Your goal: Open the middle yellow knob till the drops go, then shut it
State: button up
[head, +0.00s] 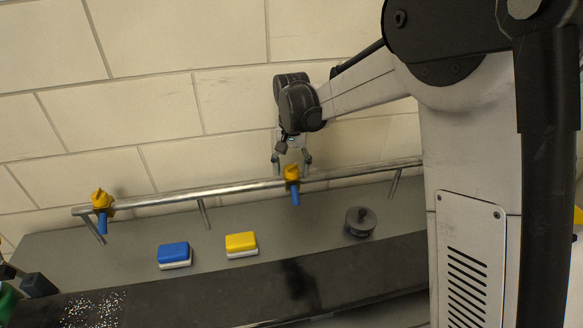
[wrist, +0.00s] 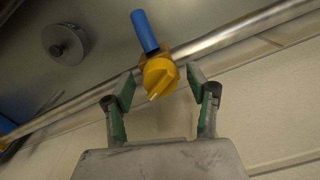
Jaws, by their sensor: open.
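A yellow knob (head: 291,172) with a blue spout (head: 295,194) sits on a metal pipe, in front of my gripper. Another yellow knob (head: 101,198) with a blue spout is at the pipe's left end. My arm hides the pipe's right part, so I cannot tell how many knobs there are. In the wrist view the nearer knob (wrist: 160,76) lies between the tips of my gripper (wrist: 160,84), with a gap on each side. My gripper (head: 291,158) is open and empty, just above the knob. White specks (head: 92,308) lie on the dark surface at lower left.
The metal pipe (head: 240,188) runs along the tiled wall on thin brackets. A blue sponge (head: 174,253), a yellow sponge (head: 241,242) and a dark round object (head: 360,221) lie on the grey shelf below. The shelf between them is clear.

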jog(key=c, duration=1.1)
jog(key=shift+c, duration=0.2)
jog(key=n+b, duration=0.2)
jog(key=shift+f+n, duration=0.1)
jog(key=shift+n, duration=0.3)
jog(key=n+b, duration=0.2)
jog(key=n, duration=0.1)
jog(key=shift+n+b, duration=0.3)
jog(key=n+b, duration=0.2)
jog(key=n, duration=0.4)
jog(key=o, duration=1.1)
